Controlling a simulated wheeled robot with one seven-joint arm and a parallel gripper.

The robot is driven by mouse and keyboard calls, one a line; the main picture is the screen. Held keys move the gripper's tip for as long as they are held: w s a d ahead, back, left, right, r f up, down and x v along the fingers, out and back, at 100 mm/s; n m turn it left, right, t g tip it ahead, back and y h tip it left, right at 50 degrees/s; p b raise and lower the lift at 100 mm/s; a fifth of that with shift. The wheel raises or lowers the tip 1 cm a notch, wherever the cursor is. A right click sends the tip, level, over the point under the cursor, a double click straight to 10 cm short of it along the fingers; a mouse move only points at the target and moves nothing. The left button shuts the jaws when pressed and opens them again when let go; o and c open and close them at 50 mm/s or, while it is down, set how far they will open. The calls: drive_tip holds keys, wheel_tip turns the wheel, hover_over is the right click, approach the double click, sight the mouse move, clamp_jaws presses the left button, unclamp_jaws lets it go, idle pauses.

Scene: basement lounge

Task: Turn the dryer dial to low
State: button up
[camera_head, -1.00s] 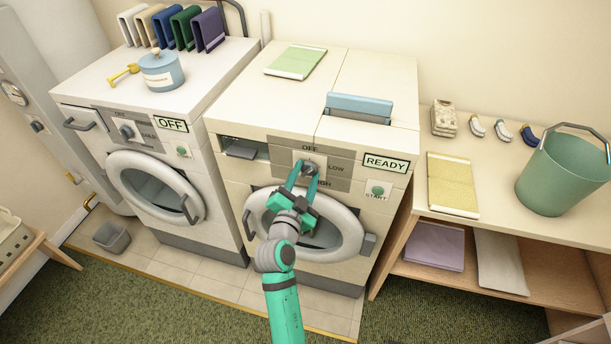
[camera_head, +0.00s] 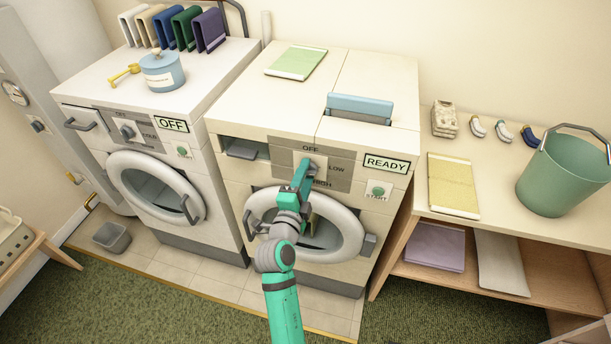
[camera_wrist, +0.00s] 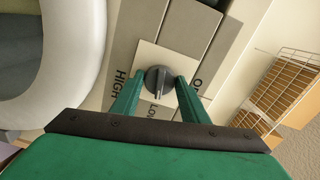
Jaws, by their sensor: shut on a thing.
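The dryer (camera_head: 235,195) is the right-hand white machine, with OFF, LOW and HIGH printed around its dial and a READY sign (camera_head: 386,163). The dark grey round dial (camera_wrist: 158,80) shows in the wrist view on a pale square plate. Its ridge runs up and down there, and a small light mark at its lower end faces the LOW label. My gripper (camera_wrist: 159,82) is shut on the dial, one green finger on each side. In the head view my gripper (camera_head: 305,166) is seen edge-on and hides the dial.
The dryer's START button (camera_head: 378,192) lies right of the dial, and its round door (camera_head: 354,229) is below. A second machine (camera_head: 115,170) with an OFF sign stands left. A wooden shelf table (camera_head: 500,195) with a green bucket (camera_head: 562,175) stands right.

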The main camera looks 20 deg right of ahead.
idle(0.5)
drive_tip(key=o, duration=1)
drive_tip(key=v, duration=1.1)
drive_tip(key=shift+w, duration=0.1)
